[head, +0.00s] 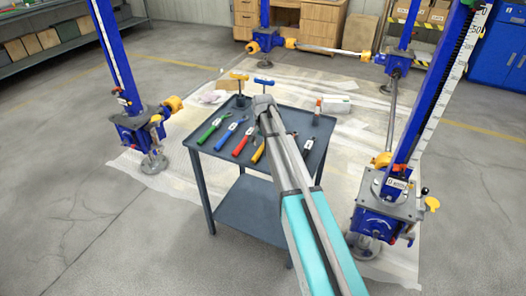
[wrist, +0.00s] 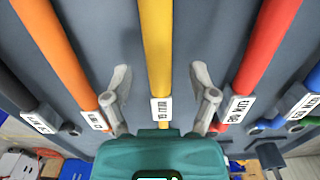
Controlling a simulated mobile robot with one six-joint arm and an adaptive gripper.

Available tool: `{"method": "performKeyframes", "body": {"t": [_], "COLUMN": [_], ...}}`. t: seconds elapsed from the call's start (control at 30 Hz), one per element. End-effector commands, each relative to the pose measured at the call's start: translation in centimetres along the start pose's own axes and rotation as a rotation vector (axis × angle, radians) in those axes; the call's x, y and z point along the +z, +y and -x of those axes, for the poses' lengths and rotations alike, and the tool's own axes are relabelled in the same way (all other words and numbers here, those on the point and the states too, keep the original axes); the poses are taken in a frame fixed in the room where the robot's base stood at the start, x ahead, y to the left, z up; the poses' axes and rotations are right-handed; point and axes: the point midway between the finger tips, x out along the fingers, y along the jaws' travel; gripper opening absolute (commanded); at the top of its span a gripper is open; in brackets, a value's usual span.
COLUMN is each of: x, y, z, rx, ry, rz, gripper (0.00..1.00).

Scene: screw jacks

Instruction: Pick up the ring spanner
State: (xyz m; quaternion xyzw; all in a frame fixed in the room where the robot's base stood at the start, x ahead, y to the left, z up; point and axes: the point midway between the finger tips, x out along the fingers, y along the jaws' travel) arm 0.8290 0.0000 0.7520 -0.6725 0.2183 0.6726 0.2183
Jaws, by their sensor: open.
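Several tools with coloured handles and small white labels lie in a row on the grey table (head: 212,158). The labels are too small or blurred to read, so I cannot tell which tool is the ring spanner. My gripper (wrist: 160,88) is open, with one finger on each side of a yellow handle (wrist: 158,45). Both fingers are apart from it. The yellow handle also shows in the head view (head: 258,154), beside my arm. An orange handle (wrist: 60,50) lies left of the fingers and a red handle (wrist: 268,45) lies right. The gripper is hidden in the head view.
A green-handled tool (head: 208,132) and a blue one (head: 230,134) lie toward the table's left. A black tool (head: 309,143) lies right of my arm. Blue screw jacks stand left (head: 140,128) and right (head: 380,210) of the table.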

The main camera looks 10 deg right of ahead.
Motion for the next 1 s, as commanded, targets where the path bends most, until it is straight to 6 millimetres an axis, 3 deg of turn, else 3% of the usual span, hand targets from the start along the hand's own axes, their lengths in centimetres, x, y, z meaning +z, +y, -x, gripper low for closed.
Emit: {"method": "performKeyframes", "body": {"t": [0.13,0.77,1.0], "x": [-0.02,-0.04,-0.05], "y": [0.02,0.05,0.07], "z": [-0.77,-0.75,-0.75], "rx": [0.000,0.000,0.000], "ry": [0.000,0.000,0.000], "rz": [0.000,-0.001,-0.001], "gripper": [0.74,0.74,0.32]}}
